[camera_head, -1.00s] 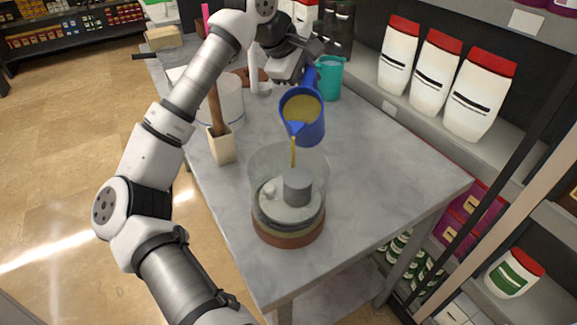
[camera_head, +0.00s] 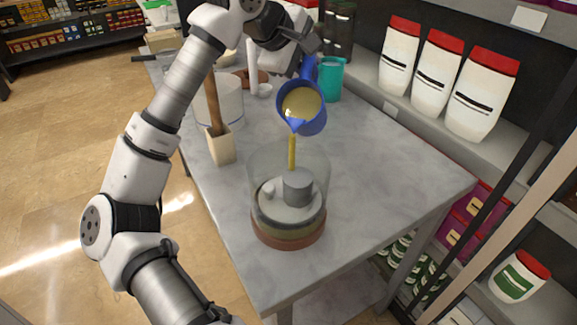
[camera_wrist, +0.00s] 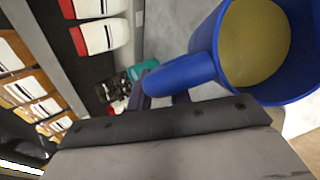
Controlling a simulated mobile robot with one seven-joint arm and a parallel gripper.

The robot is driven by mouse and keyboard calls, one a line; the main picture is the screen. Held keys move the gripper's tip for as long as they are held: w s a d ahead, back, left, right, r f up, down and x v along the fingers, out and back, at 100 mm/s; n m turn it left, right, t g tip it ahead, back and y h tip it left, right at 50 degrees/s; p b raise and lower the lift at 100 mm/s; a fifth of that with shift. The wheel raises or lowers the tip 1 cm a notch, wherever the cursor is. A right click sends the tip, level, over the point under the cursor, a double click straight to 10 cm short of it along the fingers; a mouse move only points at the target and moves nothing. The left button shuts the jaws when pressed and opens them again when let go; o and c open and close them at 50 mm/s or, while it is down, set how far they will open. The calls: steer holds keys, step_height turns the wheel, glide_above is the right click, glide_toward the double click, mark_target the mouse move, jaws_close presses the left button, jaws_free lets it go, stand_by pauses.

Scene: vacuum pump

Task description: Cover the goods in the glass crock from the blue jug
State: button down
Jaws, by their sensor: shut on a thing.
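The blue jug (camera_head: 312,122) is tilted above the glass crock, with yellowish liquid inside. A yellow stream runs from its spout down into the crock. My gripper (camera_wrist: 165,98) is shut on the jug's handle; the jug (camera_wrist: 215,65) also fills the upper right of the wrist view. The glass crock (camera_head: 262,168) stands upright near the front of the table. In it lie a pale disc (camera_head: 273,212) and a grey cylinder (camera_head: 298,187) on top. A yellowish-green layer shows through the lower glass, above a brownish-red band at the bottom. The goods under the disc are hidden.
A beige holder (camera_head: 221,148) with a wooden-handled tool stands left of the crock, near a white pot (camera_head: 228,103). A teal jug (camera_head: 330,80) stands behind the blue jug. White red-lidded containers (camera_head: 436,75) line the right shelf. The table's right part (camera_head: 400,180) is clear.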

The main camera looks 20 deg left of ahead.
steer(key=shift+s+r, duration=0.1)
steer(key=shift+r, duration=0.05)
steer(key=shift+s+r+t+b, duration=0.1)
steer(key=shift+s+t+b, duration=0.15)
steer(key=shift+b, duration=0.25)
stand_by(0.4)
steer(key=shift+w+r, duration=0.15)
steer(key=g+p, duration=0.1)
steer(key=p, duration=0.1)
steer(key=w+p, duration=0.1)
steer(key=shift+w+a+f+g+p, duration=0.1)
steer(key=shift+w+f+g+p, duration=0.15)
steer(key=shift+f+g+p, duration=0.1)
steer(key=shift+n+g, duration=0.3)
steer(key=shift+g, duration=0.5)
steer(key=f, duration=0.1)
steer(key=w+f, duration=0.1)
steer(key=f, duration=0.1)
steer(key=w+f, duration=0.1)
steer(key=shift+f, duration=0.35)
steer(key=w+f+n+g+p, duration=0.1)
steer(key=w+f+g+p, duration=0.3)
steer(key=f+p, duration=0.3)
steer(key=shift+w+a+f+g+h, duration=0.4)
steer(key=shift+f+g, duration=0.5)
steer(key=shift+f, duration=0.5)
